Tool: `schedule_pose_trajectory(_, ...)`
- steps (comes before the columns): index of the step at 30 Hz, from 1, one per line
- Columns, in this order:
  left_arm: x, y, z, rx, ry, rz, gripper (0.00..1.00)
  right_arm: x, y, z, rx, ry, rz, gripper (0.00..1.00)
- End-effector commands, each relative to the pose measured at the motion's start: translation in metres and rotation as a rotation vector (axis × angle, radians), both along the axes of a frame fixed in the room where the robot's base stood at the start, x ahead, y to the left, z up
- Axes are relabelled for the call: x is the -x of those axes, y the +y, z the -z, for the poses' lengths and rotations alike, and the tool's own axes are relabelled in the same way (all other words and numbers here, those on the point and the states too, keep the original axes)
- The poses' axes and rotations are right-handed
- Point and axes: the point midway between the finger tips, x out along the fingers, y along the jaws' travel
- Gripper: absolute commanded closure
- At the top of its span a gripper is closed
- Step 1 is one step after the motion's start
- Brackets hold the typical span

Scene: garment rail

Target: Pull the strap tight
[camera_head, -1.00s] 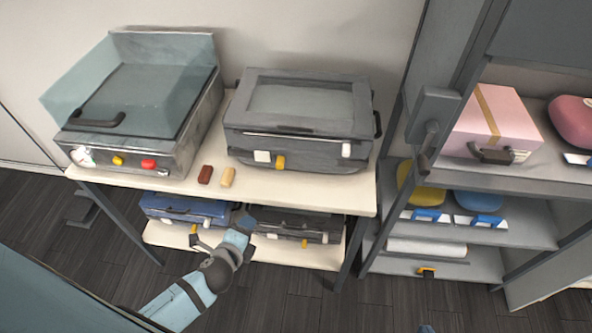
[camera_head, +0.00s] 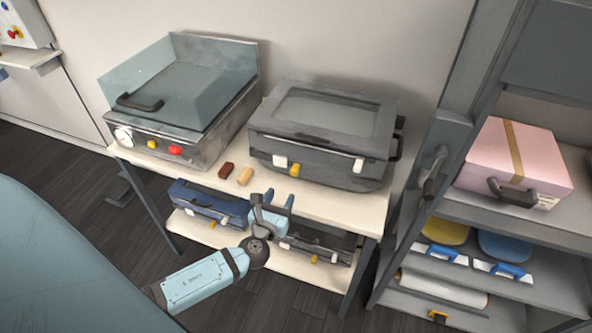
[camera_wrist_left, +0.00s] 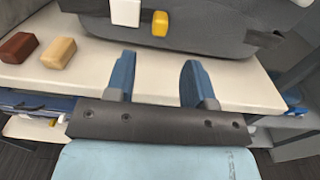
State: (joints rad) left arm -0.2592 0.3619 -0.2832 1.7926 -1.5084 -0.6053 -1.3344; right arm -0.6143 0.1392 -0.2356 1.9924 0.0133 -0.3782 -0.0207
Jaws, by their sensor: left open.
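A dark grey case (camera_head: 325,125) with a window lid lies on the upper shelf. On its front are a white tab (camera_head: 280,162) and a yellow piece (camera_head: 295,169), which also shows in the left wrist view (camera_wrist_left: 160,23). I cannot tell whether these belong to a strap. A tan band (camera_head: 513,145) runs over the pink box on the right. My left gripper (camera_head: 279,200) is open and empty, in front of the upper shelf's front edge below the case. In the left wrist view its blue fingers (camera_wrist_left: 158,70) stand apart, with shelf surface showing between them. My right gripper is not seen.
A grill with a clear guard (camera_head: 180,90) stands left of the case. A red-brown block (camera_head: 227,170) and a tan block (camera_head: 245,176) lie between them. Blue (camera_head: 208,200) and dark cases are on the lower shelf. A grey rack (camera_head: 455,205) stands right.

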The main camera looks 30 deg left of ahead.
Motion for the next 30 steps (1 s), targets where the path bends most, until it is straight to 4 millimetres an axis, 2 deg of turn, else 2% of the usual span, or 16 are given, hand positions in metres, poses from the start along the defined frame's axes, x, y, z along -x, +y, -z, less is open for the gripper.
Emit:
schedule_pose_trajectory(9, -0.068, 0.017, -0.002, 0.003, -0.002, -0.001, 0.51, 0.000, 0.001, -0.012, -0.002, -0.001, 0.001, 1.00)
schedule_pose_trajectory(15, -0.096, 0.024, -0.001, 0.003, -0.001, -0.001, 0.51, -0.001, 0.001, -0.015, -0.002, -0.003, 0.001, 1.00)
schedule_pose_trajectory(21, -0.108, 0.027, 0.000, 0.004, 0.000, 0.000, 0.51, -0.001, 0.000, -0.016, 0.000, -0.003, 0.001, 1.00)
schedule_pose_trajectory(29, -0.109, 0.028, 0.000, 0.004, 0.001, 0.000, 0.51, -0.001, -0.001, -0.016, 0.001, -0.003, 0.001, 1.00)
schedule_pose_trajectory(30, -0.109, 0.027, 0.000, 0.004, 0.001, 0.000, 0.58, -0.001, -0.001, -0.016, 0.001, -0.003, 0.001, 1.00)
